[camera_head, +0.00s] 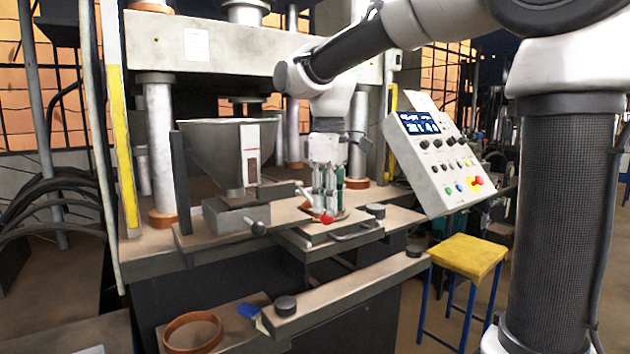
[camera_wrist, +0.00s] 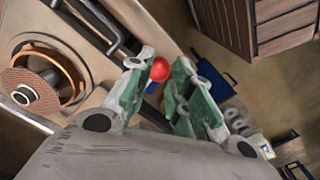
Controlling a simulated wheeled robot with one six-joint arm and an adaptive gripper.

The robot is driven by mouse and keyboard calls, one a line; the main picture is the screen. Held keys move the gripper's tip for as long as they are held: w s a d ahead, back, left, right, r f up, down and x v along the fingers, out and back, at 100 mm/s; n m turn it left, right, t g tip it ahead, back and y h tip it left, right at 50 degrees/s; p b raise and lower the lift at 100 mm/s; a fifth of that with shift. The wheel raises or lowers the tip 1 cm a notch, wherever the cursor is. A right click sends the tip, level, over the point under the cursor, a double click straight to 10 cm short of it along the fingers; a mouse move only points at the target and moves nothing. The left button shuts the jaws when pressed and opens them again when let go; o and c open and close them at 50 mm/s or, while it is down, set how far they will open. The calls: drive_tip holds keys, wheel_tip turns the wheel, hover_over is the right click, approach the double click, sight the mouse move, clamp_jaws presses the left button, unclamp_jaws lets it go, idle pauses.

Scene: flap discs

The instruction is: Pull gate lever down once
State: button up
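A red ball knob (camera_head: 326,218) shows just below my fingertips in the head view. In the wrist view the red knob (camera_wrist: 160,70) lies between the finger ends, close to the left finger, with a gap to the right one. Whether it touches a finger cannot be told. My gripper (camera_head: 328,192) points down, with green-padded fingers apart; it also shows in the wrist view (camera_wrist: 163,68). The grey hopper (camera_head: 214,150) stands left of my gripper, with a dark-ball handle (camera_head: 258,228) at its base. The rod behind the red knob is mostly hidden.
A control panel (camera_head: 438,160) and a yellow stool (camera_head: 468,256) stand to the right. Press columns (camera_head: 160,140) rise behind the hopper. A long bar (camera_head: 345,294) crosses the front.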

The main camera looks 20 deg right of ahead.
wheel_tip(320, 180, up, 10)
idle(1.1)
idle(0.4)
drive_tip(key=s+d+f+m+t, duration=0.4)
drive_tip(key=s+d+f+m, duration=0.5)
drive_tip(key=s+d+f, duration=0.6)
drive_tip(key=s+f, duration=0.1)
drive_tip(key=s, duration=0.3)
drive_tip(key=shift+f+m, duration=0.3)
drive_tip(key=shift+f, duration=0.1)
